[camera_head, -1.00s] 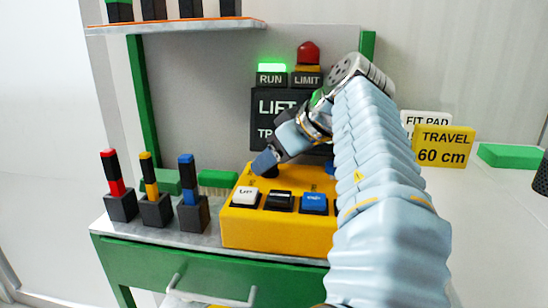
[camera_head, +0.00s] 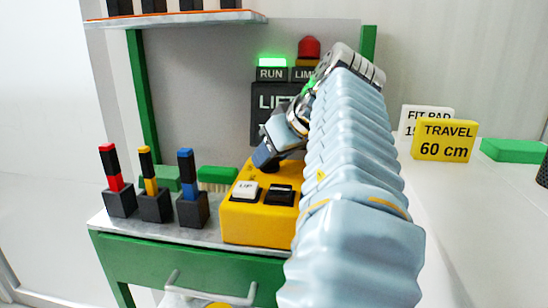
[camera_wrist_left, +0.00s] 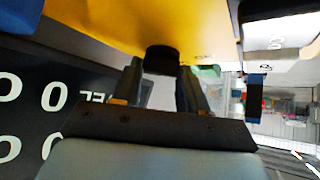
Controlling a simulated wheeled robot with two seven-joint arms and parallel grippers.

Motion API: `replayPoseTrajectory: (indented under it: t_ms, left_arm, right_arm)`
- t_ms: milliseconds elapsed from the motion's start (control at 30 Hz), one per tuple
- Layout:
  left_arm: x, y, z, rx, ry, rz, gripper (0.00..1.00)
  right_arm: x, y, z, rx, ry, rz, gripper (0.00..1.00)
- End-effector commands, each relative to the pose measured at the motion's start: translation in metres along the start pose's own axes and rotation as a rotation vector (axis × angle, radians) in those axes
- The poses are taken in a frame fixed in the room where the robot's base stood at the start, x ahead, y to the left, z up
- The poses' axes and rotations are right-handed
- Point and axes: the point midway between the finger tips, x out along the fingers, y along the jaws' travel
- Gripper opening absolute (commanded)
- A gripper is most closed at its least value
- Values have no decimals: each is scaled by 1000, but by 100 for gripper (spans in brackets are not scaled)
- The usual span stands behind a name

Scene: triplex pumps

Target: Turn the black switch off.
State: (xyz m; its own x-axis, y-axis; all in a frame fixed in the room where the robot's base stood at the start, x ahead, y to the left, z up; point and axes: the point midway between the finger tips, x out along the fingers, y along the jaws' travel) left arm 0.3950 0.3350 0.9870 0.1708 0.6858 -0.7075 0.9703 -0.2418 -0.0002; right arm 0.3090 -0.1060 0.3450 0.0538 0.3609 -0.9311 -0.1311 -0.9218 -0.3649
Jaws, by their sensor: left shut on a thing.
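The yellow control box (camera_head: 240,225) stands on the bench, with a white button (camera_head: 245,190) marked UP and a black button (camera_head: 280,194) on its front. My arm covers its right part. My left gripper (camera_head: 265,158) reaches down at the back of the box top. In the left wrist view, the black switch (camera_wrist_left: 162,60) is a round dark knob on the yellow surface. My left gripper's two fingers (camera_wrist_left: 160,85) stand on either side of it, shut on it. Which way the knob is turned cannot be seen. My right gripper is not in view.
Three coloured handles in dark blocks (camera_head: 156,205) stand left of the box, with a brush (camera_head: 217,178) behind. A lit green RUN lamp (camera_head: 271,62) and a red LIMIT lamp (camera_head: 309,47) sit above. A yellow TRAVEL 60 cm sign (camera_head: 445,140) is at the right.

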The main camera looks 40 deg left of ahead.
Motion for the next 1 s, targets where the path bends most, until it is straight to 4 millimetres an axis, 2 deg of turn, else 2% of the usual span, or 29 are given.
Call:
replayPoseTrajectory:
  t_ms: [200, 600, 1000]
  left_arm:
    - [1, -2, 2, 143, -2, 150, 12]
    - [1, -5, 0, 399, -1, 406, 12]
    - [2, -7, -2, 557, 1, 561, 12]
  right_arm:
    - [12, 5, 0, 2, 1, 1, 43]
    - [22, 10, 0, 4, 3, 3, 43]
    - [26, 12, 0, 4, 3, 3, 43]
